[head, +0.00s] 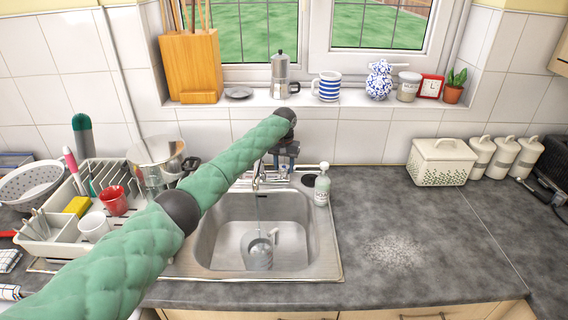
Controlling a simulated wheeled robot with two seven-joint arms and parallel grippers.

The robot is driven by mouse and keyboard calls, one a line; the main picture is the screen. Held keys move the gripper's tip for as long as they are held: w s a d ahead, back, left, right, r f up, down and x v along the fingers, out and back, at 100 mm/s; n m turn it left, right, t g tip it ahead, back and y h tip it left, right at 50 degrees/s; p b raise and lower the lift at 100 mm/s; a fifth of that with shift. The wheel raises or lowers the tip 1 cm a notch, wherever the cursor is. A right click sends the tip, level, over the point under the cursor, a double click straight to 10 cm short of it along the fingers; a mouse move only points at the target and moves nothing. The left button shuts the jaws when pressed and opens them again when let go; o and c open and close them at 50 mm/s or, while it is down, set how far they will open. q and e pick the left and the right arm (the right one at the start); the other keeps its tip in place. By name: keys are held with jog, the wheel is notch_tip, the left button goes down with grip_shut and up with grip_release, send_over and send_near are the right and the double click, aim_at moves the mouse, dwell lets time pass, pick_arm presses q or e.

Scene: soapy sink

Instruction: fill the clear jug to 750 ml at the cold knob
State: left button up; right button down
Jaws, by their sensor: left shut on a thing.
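The clear jug (260,254) stands in the sink basin under the tap, with its handle to the right. The water level and the marks on the jug are too small to read. My left gripper (283,168) is at the right side of the tap, shut on what appears to be the cold knob. The knob itself is mostly hidden by the gripper. My right gripper is out of view.
A soap bottle (322,184) stands close to the right of my left gripper. The right counter (440,215) is mostly clear, with a pale speckled patch.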

aim_at(284, 166)
pick_arm(q)
jog(key=shift+n, duration=0.5)
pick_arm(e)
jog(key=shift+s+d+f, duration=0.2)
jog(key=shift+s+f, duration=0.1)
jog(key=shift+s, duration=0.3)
pick_arm(q)
jog(key=o, duration=1)
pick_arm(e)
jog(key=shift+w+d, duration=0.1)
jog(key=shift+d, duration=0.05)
pick_arm(q)
jog(key=shift+r, duration=0.1)
jog(key=shift+r, duration=0.3)
notch_tip(284, 166, up, 5)
jog(key=shift+w+r+b, duration=0.1)
jog(key=shift+r+b, duration=0.05)
jog(key=shift+b, duration=1.05)
jog(key=shift+r, duration=0.85)
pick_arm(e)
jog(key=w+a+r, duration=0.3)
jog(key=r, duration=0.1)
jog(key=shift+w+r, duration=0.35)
